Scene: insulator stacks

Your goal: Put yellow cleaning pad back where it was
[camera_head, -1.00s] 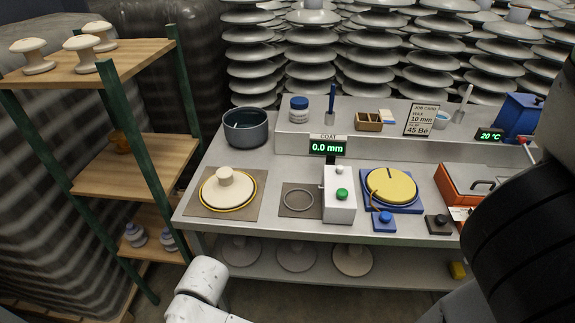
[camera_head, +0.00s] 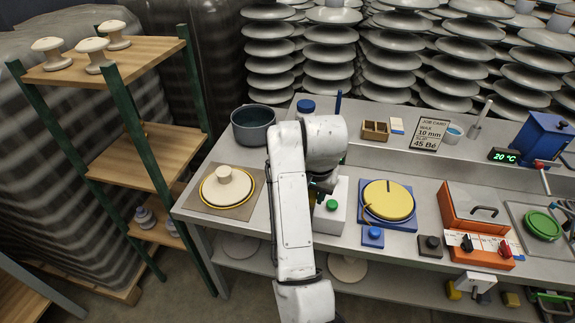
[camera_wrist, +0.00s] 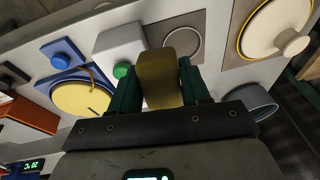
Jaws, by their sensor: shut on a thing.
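In the wrist view, my gripper (camera_wrist: 158,88) has its two green fingers closed on a dull yellow-brown block, which looks like the yellow cleaning pad (camera_wrist: 157,68). The pad is held above the bench, near the white box with a green button. In the head view, my gripper (camera_head: 314,190) is mostly hidden behind my wrist, beside the same white box (camera_head: 332,207); the pad cannot be made out there. Small yellow blocks (camera_head: 453,290) (camera_head: 510,299) show low at the bench's right front.
The bench (camera_head: 415,258) holds a yellow disc (camera_head: 388,200) on a blue base, a cream lidded disc (camera_head: 226,187), a dark pot (camera_head: 252,122), an orange box (camera_head: 474,208) and a blue button box (camera_head: 372,237). A wooden shelf rack (camera_head: 150,155) stands left.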

